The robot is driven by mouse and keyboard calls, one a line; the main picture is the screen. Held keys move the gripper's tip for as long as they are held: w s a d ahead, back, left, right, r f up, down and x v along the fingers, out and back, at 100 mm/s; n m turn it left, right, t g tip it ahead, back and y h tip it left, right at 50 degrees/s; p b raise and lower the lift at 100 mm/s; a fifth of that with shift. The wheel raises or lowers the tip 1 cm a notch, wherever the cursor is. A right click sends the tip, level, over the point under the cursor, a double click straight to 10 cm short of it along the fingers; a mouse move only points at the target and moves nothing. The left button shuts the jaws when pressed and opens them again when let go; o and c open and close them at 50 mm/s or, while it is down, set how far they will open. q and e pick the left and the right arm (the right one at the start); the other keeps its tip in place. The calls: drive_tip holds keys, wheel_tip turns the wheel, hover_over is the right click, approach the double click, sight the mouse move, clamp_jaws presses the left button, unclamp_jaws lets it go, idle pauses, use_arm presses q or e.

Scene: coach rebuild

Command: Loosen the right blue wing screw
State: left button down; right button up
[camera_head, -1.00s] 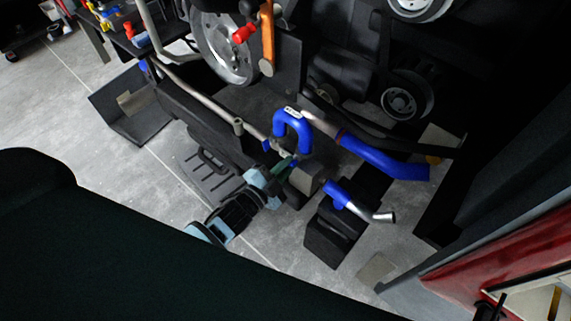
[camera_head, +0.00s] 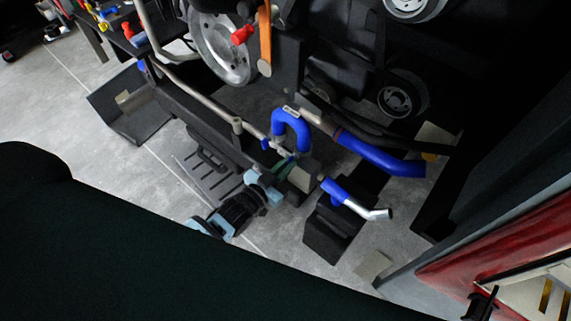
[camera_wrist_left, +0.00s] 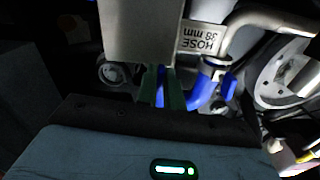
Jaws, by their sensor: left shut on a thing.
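My left gripper (camera_head: 287,168) reaches in from the lower left to the metal pipe joint below the blue U-shaped hose (camera_head: 291,122). In the left wrist view its green fingers (camera_wrist_left: 162,90) are shut on a narrow blue piece, the right blue wing screw (camera_wrist_left: 161,86), mostly hidden between them. Another blue wing screw (camera_head: 265,144) shows left of the hose in the head view. My right gripper is not seen.
A grey block (camera_wrist_left: 142,30) hangs close above the fingers in the left wrist view. A blue hose (camera_head: 380,157) and a blue-ended metal pipe (camera_head: 362,207) lie to the right. A black stand (camera_head: 330,233) is below.

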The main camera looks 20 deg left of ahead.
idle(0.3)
use_arm(q)
drive_tip(key=c, duration=1.6)
unclamp_jaws()
drive_tip(key=shift+o, duration=0.2)
drive_tip(key=v, duration=0.8)
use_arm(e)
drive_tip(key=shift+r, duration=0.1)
